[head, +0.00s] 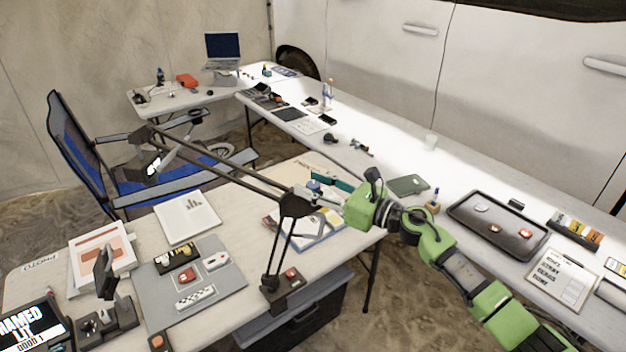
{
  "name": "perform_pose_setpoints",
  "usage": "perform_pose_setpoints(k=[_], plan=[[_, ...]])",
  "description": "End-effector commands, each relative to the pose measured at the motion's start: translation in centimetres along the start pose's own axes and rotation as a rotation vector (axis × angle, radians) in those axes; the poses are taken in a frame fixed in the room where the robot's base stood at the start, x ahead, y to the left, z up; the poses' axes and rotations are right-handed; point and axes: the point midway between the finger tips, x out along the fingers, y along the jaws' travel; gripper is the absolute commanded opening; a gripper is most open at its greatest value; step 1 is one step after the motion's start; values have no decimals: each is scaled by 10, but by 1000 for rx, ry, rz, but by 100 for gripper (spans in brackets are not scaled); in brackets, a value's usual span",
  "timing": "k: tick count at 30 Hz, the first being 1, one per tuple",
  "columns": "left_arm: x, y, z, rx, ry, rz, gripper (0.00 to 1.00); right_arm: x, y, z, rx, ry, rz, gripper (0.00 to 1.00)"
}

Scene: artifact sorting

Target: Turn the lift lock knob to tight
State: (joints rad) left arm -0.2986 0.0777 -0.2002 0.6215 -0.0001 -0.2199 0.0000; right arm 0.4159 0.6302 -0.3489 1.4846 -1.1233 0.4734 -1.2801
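I cannot make out the lift lock knob for certain. A small dark stand (104,272) with an upright head stands at the left front of the near table. Small knob-like parts show low on it, too small to read any setting. My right arm comes in from the lower right, and its gripper (374,182) is over the right end of the near table, far to the right of the dark stand. My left gripper is out of view.
A black jointed boom arm (225,172) crosses above the near table (140,232), between my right gripper and the dark stand. A grey mat (225,285) holds small artifacts. A dark tray (480,240) lies on the long table at right. A blue folding chair (85,150) stands behind.

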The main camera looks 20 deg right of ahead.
Motion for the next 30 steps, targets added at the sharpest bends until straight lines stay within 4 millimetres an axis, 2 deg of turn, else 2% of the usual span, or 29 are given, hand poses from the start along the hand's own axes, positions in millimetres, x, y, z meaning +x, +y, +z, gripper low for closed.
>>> perform_pose_setpoints(k=[8, 9, 13, 23, 30], plan=[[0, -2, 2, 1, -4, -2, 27, 2, 0, -1, 0, 1, 0, 40], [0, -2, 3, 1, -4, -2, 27, 2, 0, -1, 0, 1, 0, 35], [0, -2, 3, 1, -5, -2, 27, 2, 0, -1, 0, 1, 0, 1], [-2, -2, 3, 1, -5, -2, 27, 2, 1, 0, 0, 1, -12, 0], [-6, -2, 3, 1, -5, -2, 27, 1, 1, 0, -3, 2, -81, 0]])
